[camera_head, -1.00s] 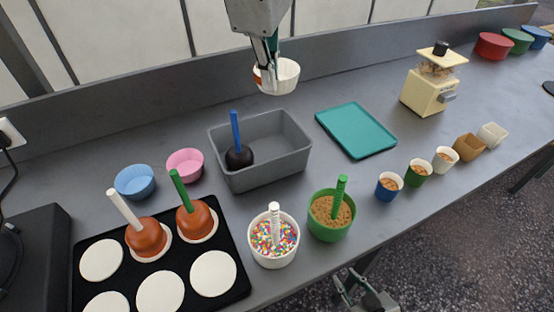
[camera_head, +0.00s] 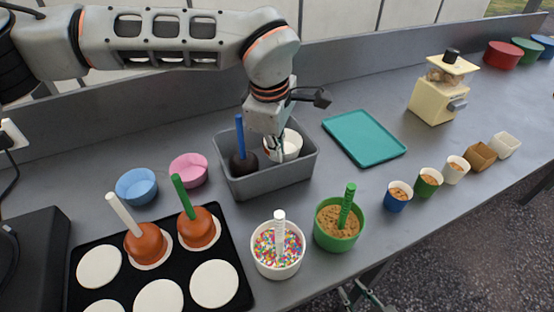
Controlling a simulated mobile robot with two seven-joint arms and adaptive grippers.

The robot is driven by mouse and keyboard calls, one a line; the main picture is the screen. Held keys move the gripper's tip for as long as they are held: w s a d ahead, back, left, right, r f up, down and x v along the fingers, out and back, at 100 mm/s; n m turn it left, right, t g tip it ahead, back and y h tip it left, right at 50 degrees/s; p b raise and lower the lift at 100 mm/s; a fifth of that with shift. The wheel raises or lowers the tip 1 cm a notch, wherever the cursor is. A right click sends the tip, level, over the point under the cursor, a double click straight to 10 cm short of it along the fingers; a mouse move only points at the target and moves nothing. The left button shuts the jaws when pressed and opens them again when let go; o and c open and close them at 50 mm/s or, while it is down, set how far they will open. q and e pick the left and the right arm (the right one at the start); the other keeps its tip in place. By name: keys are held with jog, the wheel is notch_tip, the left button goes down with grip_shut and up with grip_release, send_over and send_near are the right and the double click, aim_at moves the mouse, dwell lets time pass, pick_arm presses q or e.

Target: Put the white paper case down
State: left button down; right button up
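The white paper case (camera_head: 292,143) is in the right part of the grey bin (camera_head: 270,187), low between its walls. Whether it touches the bin floor is hidden. My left gripper (camera_head: 273,152) reaches down into the bin from above, with its fingers at the left side of the case, apparently pinching its wall. A dark coated apple (camera_head: 243,167) with a blue stick sits in the bin's left part, close to the fingers. My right gripper (camera_head: 359,296) is low at the bottom edge, beyond the counter's front, partly cut off; its finger opening is unclear.
Blue (camera_head: 137,187) and pink (camera_head: 188,170) cases stand left of the bin. A black tray (camera_head: 235,298) holds two caramel apples. Sprinkle (camera_head: 278,262) and crumb (camera_head: 337,241) tubs stand in front. A teal tray (camera_head: 364,138) lies clear at right.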

pick_arm(q)
jog(key=shift+f, duration=1.6)
jog(key=shift+f, duration=0.2)
jog(key=c, duration=2.3)
grip_release()
jog(key=shift+r, duration=0.1)
jog(key=r, duration=0.4)
jog(key=s+r, duration=0.1)
jog(key=r, duration=0.3)
jog(key=s+a+r, duration=0.1)
jog(key=r, duration=0.3)
jog(key=shift+p, duration=0.4)
jog(key=shift+d, duration=0.1)
